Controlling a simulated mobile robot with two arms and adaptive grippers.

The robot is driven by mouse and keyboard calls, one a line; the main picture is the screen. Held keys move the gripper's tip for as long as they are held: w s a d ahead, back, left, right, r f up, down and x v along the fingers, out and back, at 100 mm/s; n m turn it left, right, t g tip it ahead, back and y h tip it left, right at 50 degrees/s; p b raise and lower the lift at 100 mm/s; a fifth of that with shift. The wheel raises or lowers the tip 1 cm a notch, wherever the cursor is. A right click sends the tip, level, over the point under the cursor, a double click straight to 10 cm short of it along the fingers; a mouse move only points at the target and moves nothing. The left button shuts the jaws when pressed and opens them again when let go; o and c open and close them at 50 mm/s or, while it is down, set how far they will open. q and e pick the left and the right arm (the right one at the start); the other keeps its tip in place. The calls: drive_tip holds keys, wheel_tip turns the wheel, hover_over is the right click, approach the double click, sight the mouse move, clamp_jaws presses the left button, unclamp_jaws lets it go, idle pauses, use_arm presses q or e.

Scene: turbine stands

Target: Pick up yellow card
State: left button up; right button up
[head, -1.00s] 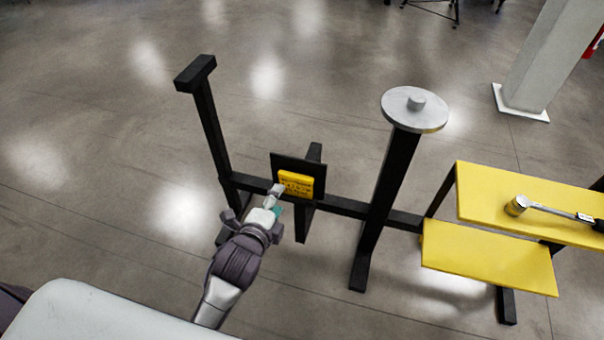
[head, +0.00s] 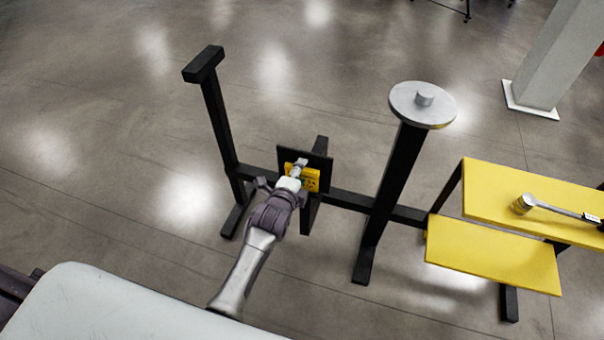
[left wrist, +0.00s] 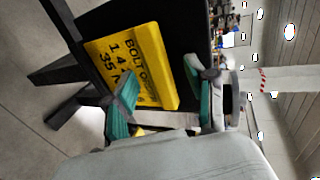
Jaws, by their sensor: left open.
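The yellow card (head: 311,182) with black print is on a black panel (head: 290,153) fixed to the black stand. My left gripper (head: 297,168) is in front of it and hides part of the card in the head view. In the left wrist view the card (left wrist: 137,65) shows large and rotated, with "BOLT" readable, against the black panel (left wrist: 180,25). The two teal-padded fingers of my left gripper (left wrist: 158,90) are apart, with the card's lower part between or just beyond them. I cannot tell whether they touch it. My right gripper is not in view.
A black post (head: 216,115) stands left of the panel and a post with a round grey disc (head: 422,105) stands to its right. A yellow two-level stand (head: 490,255) at the right bears a hammer-like tool (head: 550,207). Open floor lies behind.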

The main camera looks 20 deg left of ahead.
use_arm(q)
drive_tip(key=shift+s, duration=0.1)
clamp_jaws()
idle(0.4)
